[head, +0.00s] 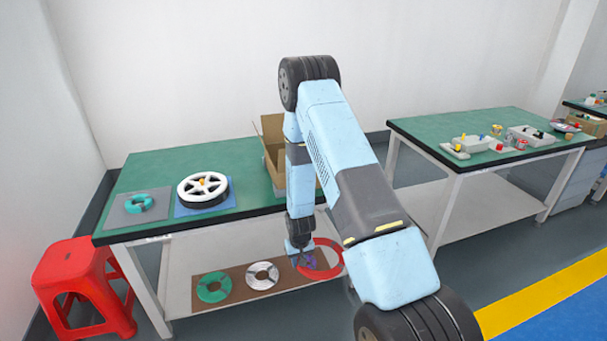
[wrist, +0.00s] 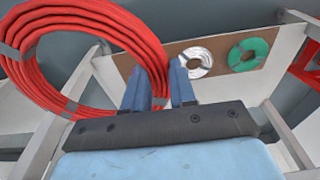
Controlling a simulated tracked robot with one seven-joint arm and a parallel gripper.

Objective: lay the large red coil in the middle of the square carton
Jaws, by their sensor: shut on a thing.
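In the wrist view the red coil (wrist: 150,35) fills the upper left, a wide ring of several strands with grey bands. My gripper (wrist: 160,85) is shut on the coil's rim, the strands passing between its two blue fingers. In the head view my gripper (head: 303,256) is low beside the shelf. The open square carton (head: 272,140) stands on the green table top, mostly hidden behind my arm.
A green coil (head: 213,287) and a white coil (head: 262,275) lie on a brown board on the lower shelf. A red stool (head: 80,285) stands at the left. The table's front edge lies above my gripper.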

